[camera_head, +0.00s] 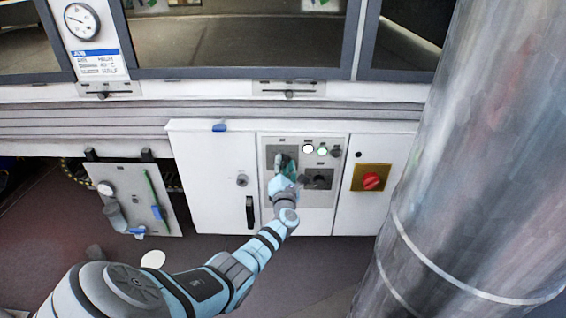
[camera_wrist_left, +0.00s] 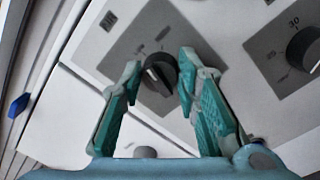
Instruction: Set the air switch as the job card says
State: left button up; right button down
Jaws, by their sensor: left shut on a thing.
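My left gripper (camera_head: 284,164) is at the upper left part of the grey control panel and hides the switch there in the head view. In the left wrist view, its two green fingers (camera_wrist_left: 160,68) are on either side of a black knob (camera_wrist_left: 161,76) with a pale pointer mark, shut on it. My right gripper is not in view.
A second black knob (camera_wrist_left: 308,48), marked "30", sits beside the air switch. White and green lamps (camera_head: 322,151) are above it in the head view. A red knob on a yellow plate (camera_head: 371,181) is to the right. A thick metal column fills the right side.

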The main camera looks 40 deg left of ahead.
pick_arm(q)
jog(key=m, duration=0.2)
jog(key=shift+a+r+m+p, duration=0.2)
jog(key=shift+m+p, duration=0.2)
jog(key=m+p, duration=0.1)
jog(key=m, duration=0.3)
jog(key=shift+a+m+t, duration=0.1)
jog(key=shift+m+t, duration=0.2)
jog(key=shift+m, duration=0.3)
jog(key=o, duration=1.2)
jog(key=shift+s+r, duration=0.1)
jog(key=shift+r, duration=0.05)
jog(key=shift+c, duration=0.2)
jog(key=shift+s+d+f, duration=0.25)
jog(key=r+v, duration=0.1)
jog(key=v, duration=1)
jog(key=shift+s, duration=0.4)
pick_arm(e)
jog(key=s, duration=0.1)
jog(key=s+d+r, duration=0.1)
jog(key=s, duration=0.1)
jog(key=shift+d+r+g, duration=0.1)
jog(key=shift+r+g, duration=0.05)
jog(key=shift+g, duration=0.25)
